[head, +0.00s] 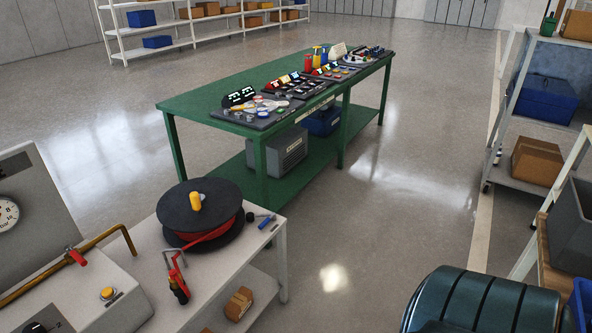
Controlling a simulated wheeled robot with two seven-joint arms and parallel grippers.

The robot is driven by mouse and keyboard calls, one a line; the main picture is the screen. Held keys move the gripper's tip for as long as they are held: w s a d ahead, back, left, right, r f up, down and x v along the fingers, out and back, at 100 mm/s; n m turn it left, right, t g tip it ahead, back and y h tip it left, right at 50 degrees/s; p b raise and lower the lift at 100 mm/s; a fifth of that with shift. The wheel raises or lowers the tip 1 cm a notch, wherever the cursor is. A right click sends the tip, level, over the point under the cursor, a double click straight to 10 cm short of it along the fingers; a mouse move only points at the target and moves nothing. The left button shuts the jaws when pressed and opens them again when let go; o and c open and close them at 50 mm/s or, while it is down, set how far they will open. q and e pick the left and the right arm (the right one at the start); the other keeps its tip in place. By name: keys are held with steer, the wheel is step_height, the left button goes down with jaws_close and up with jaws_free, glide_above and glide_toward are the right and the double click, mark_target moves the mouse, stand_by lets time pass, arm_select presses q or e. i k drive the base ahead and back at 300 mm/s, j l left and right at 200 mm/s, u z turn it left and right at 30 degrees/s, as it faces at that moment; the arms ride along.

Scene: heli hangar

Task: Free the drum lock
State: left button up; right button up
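A black drum (222,196) lies flat on a light work table (150,238) at the lower left, with red hose or cable (212,236) wound between its flanges. A yellow knob or lever (196,200) stands up near the middle of its top; I cannot tell whether it is the lock. A red handle-like piece (180,290) hangs beside the drum's near side, seemingly at the end of the red line. A small blue-and-black tool (266,221) lies right of the drum. Neither of my grippers shows in the head view.
A grey panel with a gauge (8,214), brass pipe (55,276) and red valve handle (77,257) stands left of the drum. A green bench (225,88) with several parts stands behind. A dark teal ribbed object (485,303) fills the lower right. The middle floor is clear.

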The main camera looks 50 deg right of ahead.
mark_target(267, 222)
steer(key=z, duration=1.3)
